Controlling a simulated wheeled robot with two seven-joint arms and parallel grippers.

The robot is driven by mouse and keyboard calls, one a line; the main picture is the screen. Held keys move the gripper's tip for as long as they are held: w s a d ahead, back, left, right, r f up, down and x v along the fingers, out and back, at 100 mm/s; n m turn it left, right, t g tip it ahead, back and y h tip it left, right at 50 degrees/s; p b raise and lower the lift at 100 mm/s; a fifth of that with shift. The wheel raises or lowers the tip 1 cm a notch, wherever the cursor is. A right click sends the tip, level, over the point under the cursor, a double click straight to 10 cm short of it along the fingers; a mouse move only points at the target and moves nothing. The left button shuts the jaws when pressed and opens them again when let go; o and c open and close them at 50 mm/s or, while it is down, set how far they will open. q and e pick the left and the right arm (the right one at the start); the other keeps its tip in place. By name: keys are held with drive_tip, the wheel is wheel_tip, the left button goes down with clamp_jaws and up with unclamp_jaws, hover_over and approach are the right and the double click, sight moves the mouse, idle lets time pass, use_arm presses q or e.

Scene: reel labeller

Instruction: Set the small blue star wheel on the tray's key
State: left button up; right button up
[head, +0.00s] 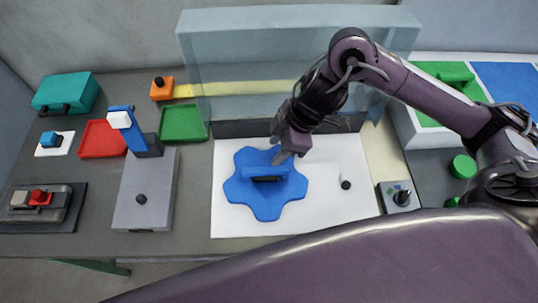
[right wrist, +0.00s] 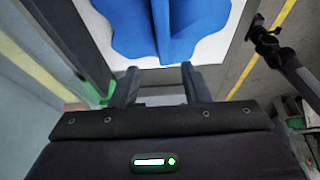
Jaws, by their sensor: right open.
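A blue star wheel (head: 243,195) with rounded lobes and a raised bar across its top lies flat on the white tray (head: 325,210). A small black peg (head: 346,185) stands on the tray to the right of the wheel; I cannot tell whether this is the key. My right gripper (head: 284,157) is just above the wheel's upper right edge. In the right wrist view my right gripper (right wrist: 158,78) is open and empty, with the blue wheel (right wrist: 200,20) and its raised bar ahead of the fingers. My left gripper is not in view.
A clear bluish panel (head: 260,60) stands behind the tray. A grey box (head: 147,190) with a blue lever is at the left, near red (head: 97,150) and green (head: 183,137) trays. A small grey block with a black knob (head: 402,197) is at the right. The tray's front right is clear.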

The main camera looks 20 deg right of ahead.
drive_tip(key=v, duration=0.4)
drive_tip(key=shift+r, duration=0.1)
drive_tip(key=shift+s, duration=0.1)
idle(0.4)
